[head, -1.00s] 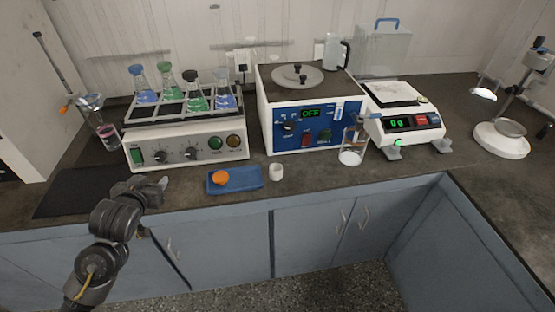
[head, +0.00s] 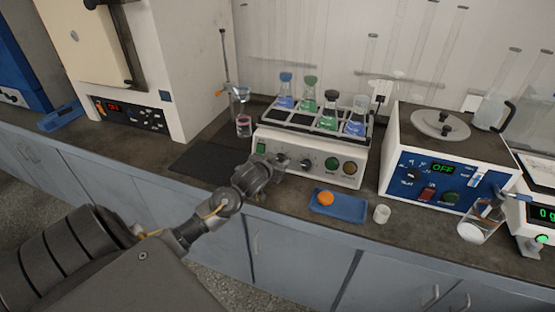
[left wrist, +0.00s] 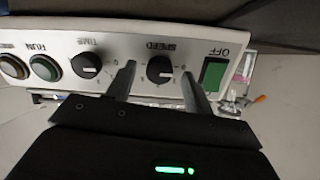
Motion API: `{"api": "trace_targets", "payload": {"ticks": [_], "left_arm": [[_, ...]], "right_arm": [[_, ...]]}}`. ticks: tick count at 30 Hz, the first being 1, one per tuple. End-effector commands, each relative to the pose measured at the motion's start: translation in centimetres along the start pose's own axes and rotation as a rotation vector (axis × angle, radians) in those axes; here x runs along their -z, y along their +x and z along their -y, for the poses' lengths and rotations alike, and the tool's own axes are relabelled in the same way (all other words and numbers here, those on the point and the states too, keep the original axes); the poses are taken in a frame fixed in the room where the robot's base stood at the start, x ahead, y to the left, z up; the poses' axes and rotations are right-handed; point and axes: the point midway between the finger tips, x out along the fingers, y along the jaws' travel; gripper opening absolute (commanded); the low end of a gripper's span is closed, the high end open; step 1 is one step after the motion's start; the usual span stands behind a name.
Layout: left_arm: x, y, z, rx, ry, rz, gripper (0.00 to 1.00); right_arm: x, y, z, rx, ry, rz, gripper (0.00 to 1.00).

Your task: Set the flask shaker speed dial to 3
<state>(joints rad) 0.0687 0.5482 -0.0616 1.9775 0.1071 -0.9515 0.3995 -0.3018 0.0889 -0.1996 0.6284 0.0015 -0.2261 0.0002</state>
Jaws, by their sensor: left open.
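The flask shaker (head: 318,165) is a white box with a control panel and a rack of blue and green flasks on top. My left gripper (head: 280,163) is at the left part of its panel and hides the speed dial there. In the left wrist view, which is upside down, the black speed dial (left wrist: 160,69) lies between the two fingers of my open left gripper (left wrist: 159,75). Gaps show on both sides of the dial. A white pointer mark on the dial is too small to read. My right gripper is not in view.
The time dial (left wrist: 86,65) and the green OFF switch (left wrist: 213,74) flank the speed dial. A blue tray (head: 338,207) with an orange item and a white cup (head: 382,214) stand before the shaker.

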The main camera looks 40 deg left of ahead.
Motion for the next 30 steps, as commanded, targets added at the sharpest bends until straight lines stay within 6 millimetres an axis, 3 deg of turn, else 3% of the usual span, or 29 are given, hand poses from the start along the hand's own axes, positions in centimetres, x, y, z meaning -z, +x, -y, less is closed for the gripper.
{"api": "trace_targets", "payload": {"ticks": [5, 13, 24, 30], "left_arm": [[0.0, 1.13, -0.04, -0.001, 0.0, 0.0, 0.52], [-0.03, 1.25, -0.04, -0.001, 0.0, 0.0, 0.52], [-0.03, 1.23, -0.03, 0.0, 0.0, 0.001, 0.08], [0.01, 1.21, -0.02, 0.0, 0.016, 0.001, 0.08]], "right_arm": [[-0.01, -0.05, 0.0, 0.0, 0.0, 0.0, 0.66], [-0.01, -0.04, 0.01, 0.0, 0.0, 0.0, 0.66], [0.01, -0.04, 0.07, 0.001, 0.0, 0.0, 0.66], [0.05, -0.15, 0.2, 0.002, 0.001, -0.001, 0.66]]}}
